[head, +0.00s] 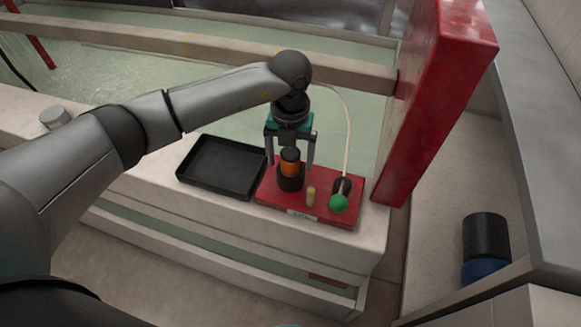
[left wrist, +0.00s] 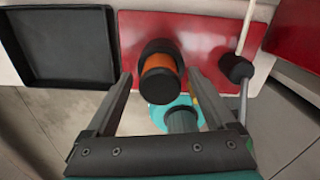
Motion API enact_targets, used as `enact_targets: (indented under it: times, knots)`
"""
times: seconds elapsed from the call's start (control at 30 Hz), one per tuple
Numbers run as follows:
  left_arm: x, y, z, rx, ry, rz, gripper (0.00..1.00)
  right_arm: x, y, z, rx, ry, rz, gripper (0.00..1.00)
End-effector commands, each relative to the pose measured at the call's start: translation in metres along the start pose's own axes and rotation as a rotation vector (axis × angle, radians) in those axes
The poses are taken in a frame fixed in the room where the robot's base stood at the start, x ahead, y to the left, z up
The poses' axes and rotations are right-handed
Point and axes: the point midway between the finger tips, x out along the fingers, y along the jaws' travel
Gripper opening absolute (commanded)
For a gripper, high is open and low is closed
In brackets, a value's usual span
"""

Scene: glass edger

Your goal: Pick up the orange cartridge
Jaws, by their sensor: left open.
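The orange cartridge (head: 290,168) has a black cap and stands upright in a black holder (head: 290,184) on the red base plate (head: 268,195). My left gripper (head: 291,165) is open above the plate, with its fingers on either side of the cartridge in the head view. In the left wrist view the cartridge (left wrist: 161,75) shows between the two open fingers (left wrist: 160,85), near their tips. I cannot tell whether a finger touches it. My right gripper is not in view.
An empty black tray (head: 222,167) lies left of the red plate. A red post (head: 432,100) rises at the right.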

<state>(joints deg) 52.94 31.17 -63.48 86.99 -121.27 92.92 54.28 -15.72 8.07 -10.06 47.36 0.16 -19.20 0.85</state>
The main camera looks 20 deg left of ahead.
Motion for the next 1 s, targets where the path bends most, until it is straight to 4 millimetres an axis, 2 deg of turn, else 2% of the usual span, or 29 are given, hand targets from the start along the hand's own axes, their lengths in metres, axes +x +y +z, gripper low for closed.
enact_targets:
  times: [0.1,0.4,1.0]
  knots:
    - [0.0070,-0.0001,0.0001,0.001,-0.001,0.000,0.89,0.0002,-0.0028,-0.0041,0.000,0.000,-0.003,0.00]
    - [0.0077,-0.0002,0.0002,0.001,-0.001,0.000,0.87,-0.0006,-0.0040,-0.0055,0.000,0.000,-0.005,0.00]
    - [0.0074,-0.0002,0.0002,0.001,-0.001,0.000,0.20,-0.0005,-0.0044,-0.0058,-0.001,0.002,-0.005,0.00]
